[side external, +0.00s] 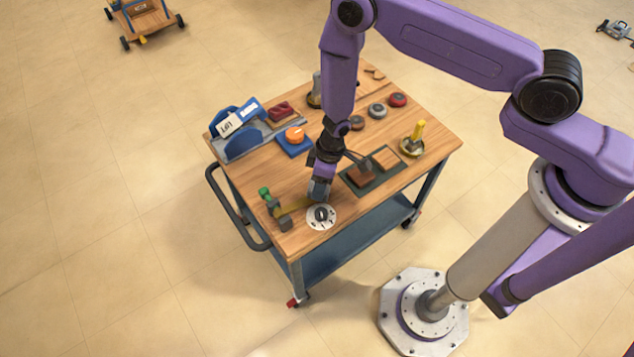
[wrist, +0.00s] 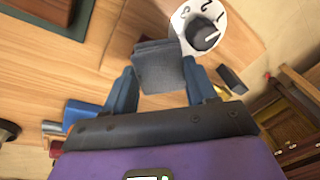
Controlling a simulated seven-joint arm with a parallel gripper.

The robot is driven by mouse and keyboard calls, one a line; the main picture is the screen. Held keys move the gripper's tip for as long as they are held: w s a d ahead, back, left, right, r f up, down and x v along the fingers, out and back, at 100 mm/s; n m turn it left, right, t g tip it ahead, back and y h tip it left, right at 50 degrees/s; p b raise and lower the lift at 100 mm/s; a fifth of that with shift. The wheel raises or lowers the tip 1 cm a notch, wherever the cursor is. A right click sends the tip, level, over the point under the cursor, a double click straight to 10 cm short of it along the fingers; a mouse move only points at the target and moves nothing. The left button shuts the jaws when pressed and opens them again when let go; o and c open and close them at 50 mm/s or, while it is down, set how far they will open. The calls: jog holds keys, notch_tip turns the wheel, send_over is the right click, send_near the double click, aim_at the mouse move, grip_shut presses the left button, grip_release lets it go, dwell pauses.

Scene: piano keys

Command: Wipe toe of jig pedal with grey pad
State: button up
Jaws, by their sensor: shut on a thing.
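My gripper (side external: 320,188) points down over the near part of the wooden trolley top, just behind the numbered dial. In the wrist view its two blue-grey fingers are shut on the grey pad (wrist: 160,66), which sticks out beyond the fingertips. The pad cannot be made out clearly in the side view. I cannot tell which part is the toe. The pad is apart from this base.
A white dial with a dark knob (side external: 321,214) lies close by the pad, also in the wrist view (wrist: 205,36). A blue block with an orange knob (side external: 295,137), round buttons (side external: 377,111) and a yellow-handled dish (side external: 412,146) stand farther back.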

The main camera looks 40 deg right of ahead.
jog(key=shift+d+f, duration=0.15)
jog(key=shift+d, duration=0.7)
jog(key=shift+d+f, duration=0.1)
jog(key=shift+d, duration=0.75)
notch_tip(320, 180, up, 6)
jog(key=d, duration=0.1)
jog(key=r, duration=0.3)
jog(key=shift+d, duration=0.35)
jog(key=shift+d, duration=0.1)
